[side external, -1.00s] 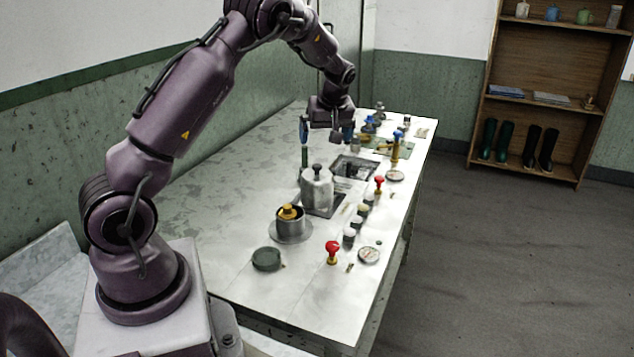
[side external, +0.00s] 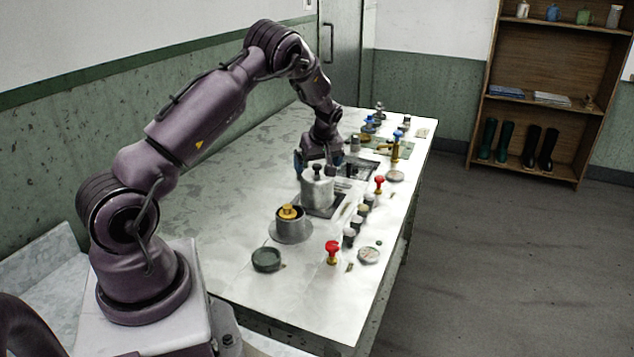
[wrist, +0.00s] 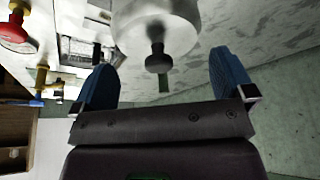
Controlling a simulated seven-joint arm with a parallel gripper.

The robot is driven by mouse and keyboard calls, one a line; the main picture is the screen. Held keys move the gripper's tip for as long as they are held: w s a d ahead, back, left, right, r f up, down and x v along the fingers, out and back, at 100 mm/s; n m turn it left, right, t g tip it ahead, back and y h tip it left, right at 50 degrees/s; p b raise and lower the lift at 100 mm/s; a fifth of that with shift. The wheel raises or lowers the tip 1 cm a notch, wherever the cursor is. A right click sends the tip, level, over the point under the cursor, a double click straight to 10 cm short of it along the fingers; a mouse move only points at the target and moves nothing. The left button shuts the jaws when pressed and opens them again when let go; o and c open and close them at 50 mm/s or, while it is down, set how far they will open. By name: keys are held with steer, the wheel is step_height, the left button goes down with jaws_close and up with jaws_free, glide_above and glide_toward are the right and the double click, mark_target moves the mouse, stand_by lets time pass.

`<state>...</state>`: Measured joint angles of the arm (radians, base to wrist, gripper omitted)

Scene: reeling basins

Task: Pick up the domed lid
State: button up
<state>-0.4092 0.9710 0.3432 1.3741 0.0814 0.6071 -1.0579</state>
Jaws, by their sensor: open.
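The domed lid (side external: 317,185) is pale grey with a dark knob on top. It sits on a dark square plate on the table. In the wrist view the lid (wrist: 155,22) is at the top centre, its dark knob pointing toward my gripper. My gripper (side external: 319,164) is just above and around the level of the knob. In the wrist view its blue fingers (wrist: 161,63) are spread wide, with the knob between them in the picture and apart from both. Nothing is held.
A grey pot with a yellow top (side external: 290,222) stands in front of the lid. Several small jars line the right, near a red-knobbed stamp (side external: 333,250). A blue-and-yellow tap-like piece (side external: 395,148) stands farther back. The table's left side is clear.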

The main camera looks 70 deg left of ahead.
steer(key=shift+x, duration=0.9)
steer(key=shift+c, duration=0.5)
steer(key=c, duration=0.7)
steer(key=shift+d, duration=0.1)
steer(key=shift+f, duration=0.1)
